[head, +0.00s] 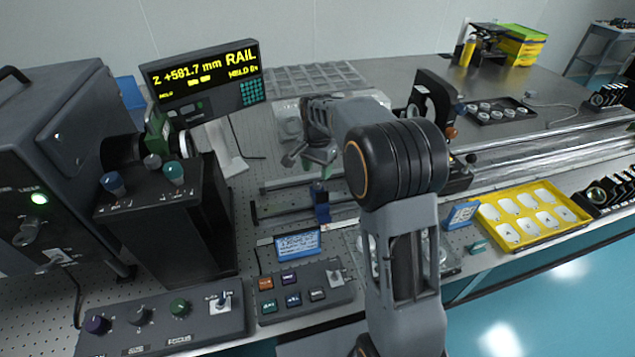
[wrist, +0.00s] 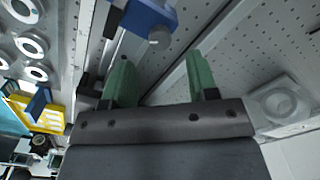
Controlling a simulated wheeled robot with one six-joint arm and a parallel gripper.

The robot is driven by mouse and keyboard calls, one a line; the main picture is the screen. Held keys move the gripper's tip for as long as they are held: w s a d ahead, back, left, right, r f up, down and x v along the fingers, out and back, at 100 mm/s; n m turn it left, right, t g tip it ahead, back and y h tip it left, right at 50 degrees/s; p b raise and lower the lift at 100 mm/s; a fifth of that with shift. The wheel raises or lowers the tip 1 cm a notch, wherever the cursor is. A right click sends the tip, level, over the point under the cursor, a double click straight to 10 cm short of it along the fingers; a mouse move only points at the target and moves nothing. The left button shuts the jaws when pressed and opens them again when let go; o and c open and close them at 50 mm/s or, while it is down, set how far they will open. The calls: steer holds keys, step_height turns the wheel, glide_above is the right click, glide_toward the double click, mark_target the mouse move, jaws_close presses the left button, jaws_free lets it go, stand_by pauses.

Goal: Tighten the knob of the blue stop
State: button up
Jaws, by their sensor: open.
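The blue stop (head: 321,205) stands on a rail on the optical table, left of my forearm in the head view. In the wrist view the blue stop (wrist: 150,14) is at the top edge, partly cut off. Its round grey knob (wrist: 159,37) faces the camera. My gripper (wrist: 160,60) is open, with one green finger on each side of the knob's line in the picture. Nothing is between the fingers, and the knob appears just beyond their tips. In the head view my gripper (head: 318,163) is above the stop, with its fingers partly hidden by the wrist.
A display (head: 205,78) reads RAIL, Z +581.7 mm and HELD. A button box (head: 303,290) and a small blue-screened panel (head: 297,245) stand in front of the stop. A yellow tray (head: 532,240) lies right, and a black instrument (head: 165,220) stands left.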

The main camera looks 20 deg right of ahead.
mark_target(317, 183)
steer(key=shift+f, duration=2.65)
steer(key=shift+c, duration=0.3)
steer(key=c, duration=0.9)
steer(key=shift+n, duration=0.3)
